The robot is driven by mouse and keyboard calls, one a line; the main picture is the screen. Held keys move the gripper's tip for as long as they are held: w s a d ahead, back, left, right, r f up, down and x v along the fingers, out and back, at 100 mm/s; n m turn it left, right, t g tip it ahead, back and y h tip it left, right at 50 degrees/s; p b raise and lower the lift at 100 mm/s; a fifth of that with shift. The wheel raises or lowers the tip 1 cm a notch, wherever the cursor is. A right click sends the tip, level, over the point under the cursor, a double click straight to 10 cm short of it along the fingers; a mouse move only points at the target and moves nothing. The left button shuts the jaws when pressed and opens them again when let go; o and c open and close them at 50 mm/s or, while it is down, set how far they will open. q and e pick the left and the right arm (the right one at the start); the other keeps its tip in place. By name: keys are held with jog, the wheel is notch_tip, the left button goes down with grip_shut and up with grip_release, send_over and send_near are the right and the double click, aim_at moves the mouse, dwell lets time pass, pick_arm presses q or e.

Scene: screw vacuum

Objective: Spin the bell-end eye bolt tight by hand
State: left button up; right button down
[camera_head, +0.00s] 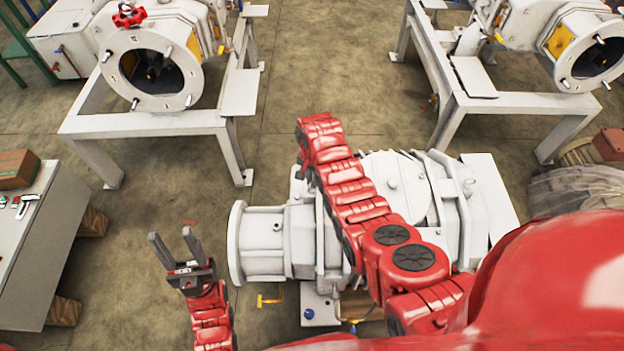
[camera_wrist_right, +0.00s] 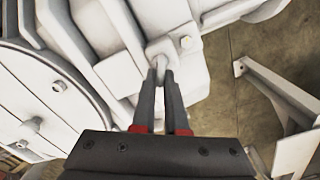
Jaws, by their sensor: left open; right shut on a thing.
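The white vacuum pump (camera_head: 262,240) lies below my red right arm in the head view, its round flange facing left. In the right wrist view the eye bolt (camera_wrist_right: 159,62) stands on a raised white block of the pump housing. My right gripper (camera_wrist_right: 165,80) is shut on it, with the fingertips around its small metal ring. The thread and seat are hidden, so I cannot tell how deep it sits. In the head view my right arm covers this spot. My left gripper (camera_head: 170,236) is open and empty, left of the flange and apart from it.
White machines on stands (camera_head: 150,122) are at the back left and back right (camera_head: 520,100). A grey bench (camera_head: 30,250) with a brown box (camera_head: 17,168) and small tools is at the left. Bare floor (camera_head: 330,75) lies between the stands.

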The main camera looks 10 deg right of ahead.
jog(key=shift+w+r, duration=0.15)
jog(key=c, duration=0.9)
grip_release()
jog(key=shift+c, duration=0.2)
notch_tip(320, 180, up, 8)
notch_tip(320, 180, up, 9)
jog(key=p, duration=0.7)
jog(key=shift+r, duration=0.15)
